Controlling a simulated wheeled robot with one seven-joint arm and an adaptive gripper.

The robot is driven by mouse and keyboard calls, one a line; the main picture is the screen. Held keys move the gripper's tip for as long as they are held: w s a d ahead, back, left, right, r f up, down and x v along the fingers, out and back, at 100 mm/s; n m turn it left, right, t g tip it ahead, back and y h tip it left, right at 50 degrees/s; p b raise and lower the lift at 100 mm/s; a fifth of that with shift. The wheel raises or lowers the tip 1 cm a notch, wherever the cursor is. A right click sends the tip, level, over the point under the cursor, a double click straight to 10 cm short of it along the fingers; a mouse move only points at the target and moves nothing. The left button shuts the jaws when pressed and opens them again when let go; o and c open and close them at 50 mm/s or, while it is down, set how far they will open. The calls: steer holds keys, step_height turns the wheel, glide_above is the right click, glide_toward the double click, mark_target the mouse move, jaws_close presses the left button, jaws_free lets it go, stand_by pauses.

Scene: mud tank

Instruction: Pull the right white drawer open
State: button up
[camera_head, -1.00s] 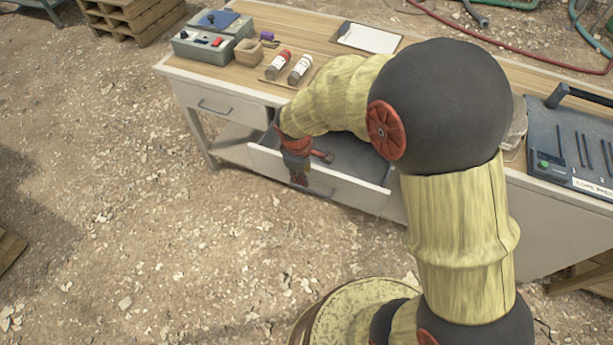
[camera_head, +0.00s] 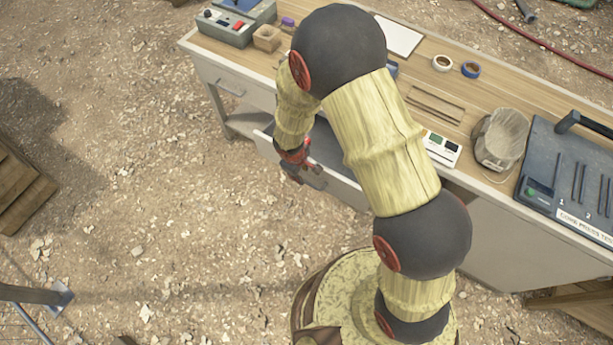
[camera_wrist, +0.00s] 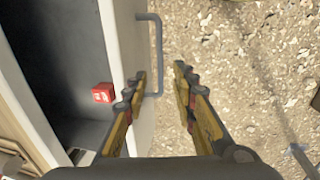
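The right white drawer (camera_head: 345,186) stands pulled out from the bench, its dark inside showing in both views. Its white front (camera_wrist: 136,40) and grey bar handle (camera_wrist: 157,50) show in the wrist view. My gripper (camera_head: 312,178) is at the drawer front. In the wrist view its two fingers (camera_wrist: 160,74) are apart, one on the drawer side of the handle bar and one on the outer side. The bar appears between them with gaps on both sides; I cannot tell their exact depth. My arm hides part of the drawer in the head view.
A small red box (camera_wrist: 103,93) lies in the drawer. The closed left drawer (camera_head: 232,88) is beside it. Gravel ground in front is clear.

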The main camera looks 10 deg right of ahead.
steer(key=f+b, duration=0.1)
steer(key=f, duration=0.1)
steer(key=f+b, duration=0.1)
steer(key=f, duration=0.2)
steer(key=w+d+f, duration=0.1)
steer(key=f, duration=0.1)
steer(key=shift+w+f+b, duration=0.1)
steer(key=shift+f+b, duration=0.15)
steer(key=shift+b, duration=0.15)
jaws_close()
stand_by(0.6)
